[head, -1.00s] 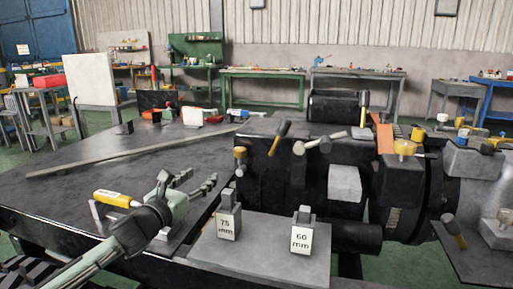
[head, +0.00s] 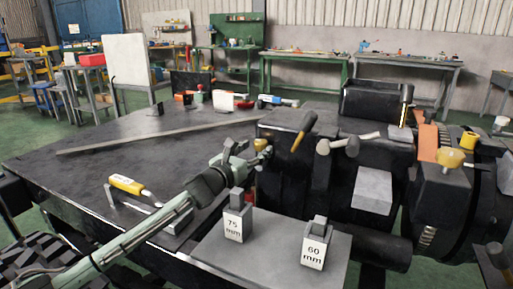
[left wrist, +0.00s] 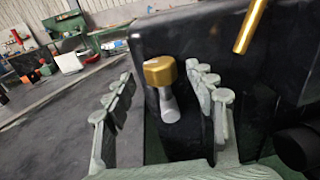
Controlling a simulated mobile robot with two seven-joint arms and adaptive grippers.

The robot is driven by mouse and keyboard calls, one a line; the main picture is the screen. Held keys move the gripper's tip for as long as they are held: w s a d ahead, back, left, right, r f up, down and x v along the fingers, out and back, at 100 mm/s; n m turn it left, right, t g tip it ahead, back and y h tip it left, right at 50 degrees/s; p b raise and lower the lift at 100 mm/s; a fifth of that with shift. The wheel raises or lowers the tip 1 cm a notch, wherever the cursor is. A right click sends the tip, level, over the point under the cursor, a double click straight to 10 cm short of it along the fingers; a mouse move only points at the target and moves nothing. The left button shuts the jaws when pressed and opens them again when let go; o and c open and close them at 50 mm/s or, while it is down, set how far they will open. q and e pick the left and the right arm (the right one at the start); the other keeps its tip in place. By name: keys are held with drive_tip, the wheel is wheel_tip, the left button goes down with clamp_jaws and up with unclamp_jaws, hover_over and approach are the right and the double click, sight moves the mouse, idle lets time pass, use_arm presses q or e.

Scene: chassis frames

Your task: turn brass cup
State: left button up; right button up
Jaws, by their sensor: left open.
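A brass cup (head: 261,145) on a short grey stem stands out from the left side of the dark machine block. In the left wrist view the brass cup (left wrist: 160,71) sits on its grey stem, between the two fingers in the picture. My left gripper (head: 240,155) is open and close beside this cup; in the left wrist view its spread fingers (left wrist: 162,85) stand left and right of it with gaps. I cannot tell how deep the cup is between them. A similar brass knob (head: 450,157) is farther right. My right gripper is not in view.
Several levers, one with a brass-coloured handle (head: 304,130), rise from the machine close to the cup. Blocks marked 75 mm (head: 237,222) and 60 mm (head: 315,245) stand on a grey plate below. The dark table (head: 110,150) is largely clear at left.

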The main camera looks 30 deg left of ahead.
use_arm(q)
drive_tip(key=shift+w, duration=0.5)
drive_tip(key=shift+c, duration=0.5)
drive_tip(key=c, duration=1.1)
drive_tip(key=shift+o, duration=0.2)
drive_tip(key=shift+h, duration=0.3)
